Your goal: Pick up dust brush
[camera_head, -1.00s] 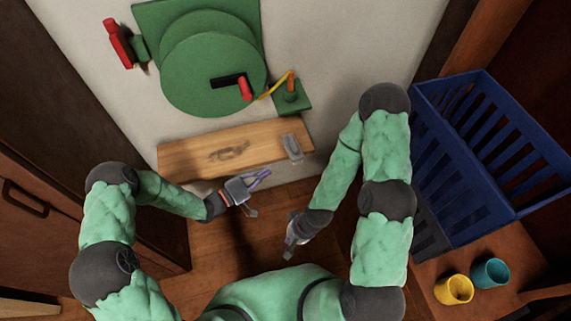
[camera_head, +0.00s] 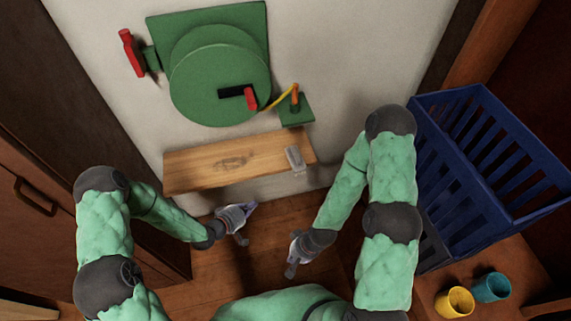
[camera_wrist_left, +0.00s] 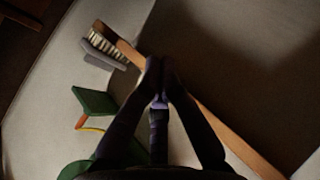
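The dust brush, a grey block with pale bristles, appears to be the thing at the right end of the wooden shelf in the head view (camera_head: 295,158). In the left wrist view its bristles (camera_wrist_left: 106,46) show against the shelf's far end. My left gripper (camera_head: 250,209) is in front of the shelf, left of the brush and apart from it. In the left wrist view its fingertips (camera_wrist_left: 160,80) meet with nothing seen between them. My right gripper (camera_head: 291,268) is lower, below the brush in the picture; its fingers are too small to judge.
The wooden shelf (camera_head: 200,170) runs along the pale wall. Above it are a large green round unit (camera_head: 200,85) and a small green bracket (camera_head: 297,112). A blue crate (camera_head: 510,165), a yellow cup (camera_head: 455,302) and a teal cup (camera_head: 491,288) are at right.

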